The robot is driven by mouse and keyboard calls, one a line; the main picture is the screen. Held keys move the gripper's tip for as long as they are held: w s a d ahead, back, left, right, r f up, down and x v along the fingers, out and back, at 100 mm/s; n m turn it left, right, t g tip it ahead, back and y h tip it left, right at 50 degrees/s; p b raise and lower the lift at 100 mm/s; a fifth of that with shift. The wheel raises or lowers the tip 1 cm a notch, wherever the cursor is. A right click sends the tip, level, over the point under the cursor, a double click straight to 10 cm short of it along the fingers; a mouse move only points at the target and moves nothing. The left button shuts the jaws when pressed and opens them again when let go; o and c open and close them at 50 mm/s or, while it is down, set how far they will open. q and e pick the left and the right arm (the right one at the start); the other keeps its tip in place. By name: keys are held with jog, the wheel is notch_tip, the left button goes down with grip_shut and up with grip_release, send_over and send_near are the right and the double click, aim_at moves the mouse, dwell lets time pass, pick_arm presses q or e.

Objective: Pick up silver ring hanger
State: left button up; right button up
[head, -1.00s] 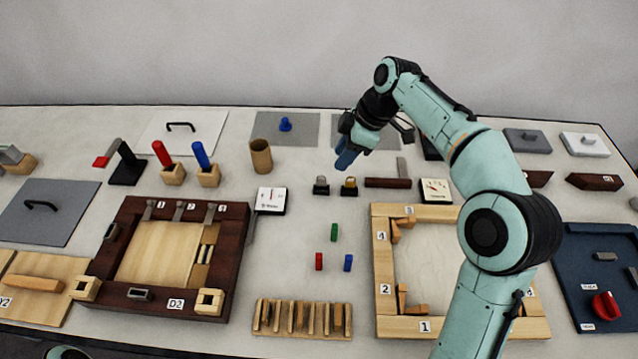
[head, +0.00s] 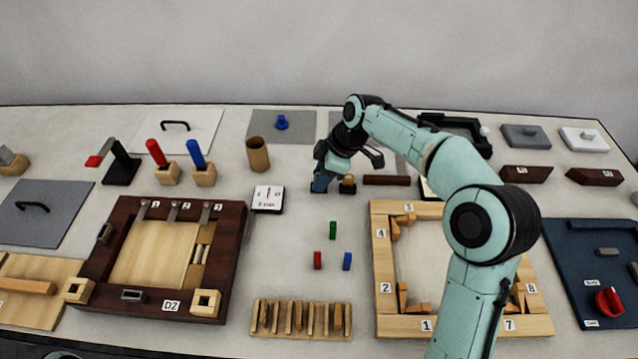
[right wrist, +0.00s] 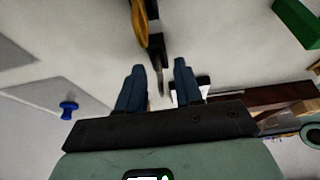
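The silver ring hanger (right wrist: 160,82) shows in the right wrist view as a thin grey piece, seen nearly edge-on between my right fingers. In the head view it is mostly hidden behind those fingers. My right gripper (head: 320,185) points down at its spot; the right wrist view shows its two blue fingers (right wrist: 159,88) apart, one on each side of the grey piece. I cannot tell whether they touch it. A gold ring hanger (head: 348,184) on a black base stands close by on the right; its gold ring (right wrist: 138,22) shows beyond the fingers. My left gripper is not in view.
A dark brown bar (head: 387,180) lies right of the gold hanger. A white dial box (head: 268,199) and a wooden cup (head: 257,154) stand to the left. Green (head: 333,230), red (head: 317,260) and blue (head: 347,261) blocks stand in front, with clear table around them.

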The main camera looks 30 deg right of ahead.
grip_shut()
